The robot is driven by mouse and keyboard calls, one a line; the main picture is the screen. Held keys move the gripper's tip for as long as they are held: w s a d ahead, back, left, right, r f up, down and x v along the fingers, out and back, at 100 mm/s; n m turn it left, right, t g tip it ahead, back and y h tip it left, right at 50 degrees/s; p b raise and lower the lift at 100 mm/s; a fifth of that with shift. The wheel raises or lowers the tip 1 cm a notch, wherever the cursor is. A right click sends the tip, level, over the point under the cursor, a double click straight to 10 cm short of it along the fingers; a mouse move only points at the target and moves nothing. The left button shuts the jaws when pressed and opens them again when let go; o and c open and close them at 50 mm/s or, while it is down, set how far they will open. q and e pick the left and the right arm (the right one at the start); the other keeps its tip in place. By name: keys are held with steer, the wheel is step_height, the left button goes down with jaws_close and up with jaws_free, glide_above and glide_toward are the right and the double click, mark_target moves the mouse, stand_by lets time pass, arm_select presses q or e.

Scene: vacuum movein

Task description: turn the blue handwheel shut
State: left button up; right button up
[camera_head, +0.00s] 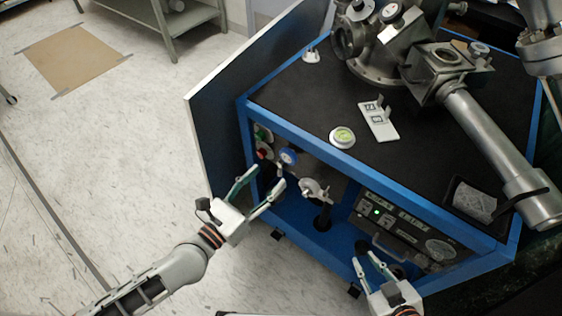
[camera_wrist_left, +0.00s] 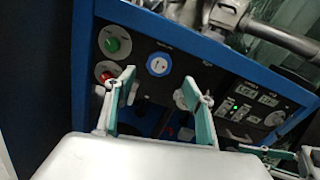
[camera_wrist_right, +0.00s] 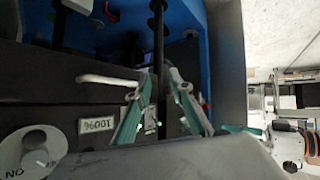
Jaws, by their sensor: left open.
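The blue handwheel (camera_head: 288,156), a small round wheel with a pale centre, is on the front of the blue-framed cart. In the left wrist view the blue handwheel (camera_wrist_left: 158,65) shows face-on, just beyond and between the fingertips. My left gripper (camera_head: 265,180) is open and empty in front of the cart, slightly below and left of the wheel; I see no contact. Its fingers (camera_wrist_left: 158,86) stand wide apart. My right gripper (camera_head: 377,262) is open and empty low by the cart's front right, away from the wheel; its fingers (camera_wrist_right: 159,78) show a gap.
Green (camera_wrist_left: 117,41) and red (camera_wrist_left: 105,72) buttons sit left of the wheel. A metal valve fitting (camera_head: 315,190) is right of it. A control box (camera_head: 395,225) with a green light is further right. The cart's black top (camera_head: 300,95) holds metal vacuum parts.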

mark_target(286, 158)
arm_select(q)
steer(key=x, duration=0.8)
steer(key=shift+s, duration=0.1)
steer(key=shift+a, duration=0.1)
steer(key=shift+c, duration=0.5)
